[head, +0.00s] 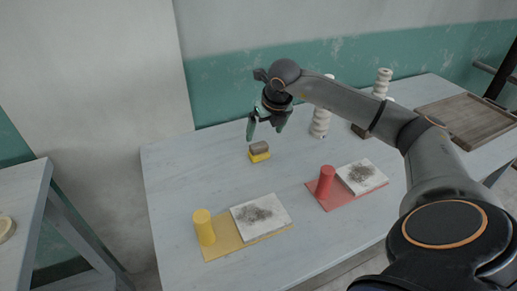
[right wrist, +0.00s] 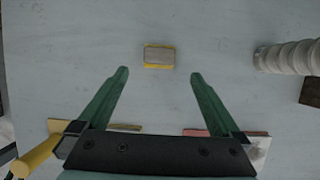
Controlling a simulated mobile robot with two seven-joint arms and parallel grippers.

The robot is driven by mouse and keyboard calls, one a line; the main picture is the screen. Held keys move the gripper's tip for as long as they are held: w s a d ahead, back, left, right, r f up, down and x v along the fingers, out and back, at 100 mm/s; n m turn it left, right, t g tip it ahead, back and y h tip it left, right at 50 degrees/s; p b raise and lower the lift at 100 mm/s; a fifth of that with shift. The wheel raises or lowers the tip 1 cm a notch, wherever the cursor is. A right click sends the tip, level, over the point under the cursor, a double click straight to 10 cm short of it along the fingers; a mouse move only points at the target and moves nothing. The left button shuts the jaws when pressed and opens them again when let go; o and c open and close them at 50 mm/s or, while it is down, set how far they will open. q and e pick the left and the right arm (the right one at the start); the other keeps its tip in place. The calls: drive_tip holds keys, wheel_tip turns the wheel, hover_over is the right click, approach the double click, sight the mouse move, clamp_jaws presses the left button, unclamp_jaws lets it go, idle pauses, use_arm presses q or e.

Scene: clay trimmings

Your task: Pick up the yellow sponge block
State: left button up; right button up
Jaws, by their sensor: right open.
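The yellow sponge block (head: 260,156) sits on the grey table, with a brownish-grey layer on top of its yellow base. In the right wrist view the sponge block (right wrist: 159,57) lies flat, seen from above, beyond and between the two green fingers. My right gripper (head: 264,128) is open and empty, above the table and over the area just behind the sponge. The same right gripper (right wrist: 158,75) shows its two fingers spread apart, not touching the sponge. My left gripper is in neither view.
A yellow cylinder (head: 204,227) on a yellow mat (head: 222,247) and a red cylinder (head: 325,181) on a red mat (head: 330,203) stand nearer, each beside a speckled white tile. A ribbed white column (head: 320,122) stands right of the sponge. A wooden tray (head: 470,121) lies far right.

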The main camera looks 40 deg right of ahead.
sight(260, 145)
drive_tip(key=x, duration=1)
drive_tip(key=shift+f, duration=0.15)
drive_tip(key=shift+w, duration=0.1)
drive_tip(key=c, duration=1.3)
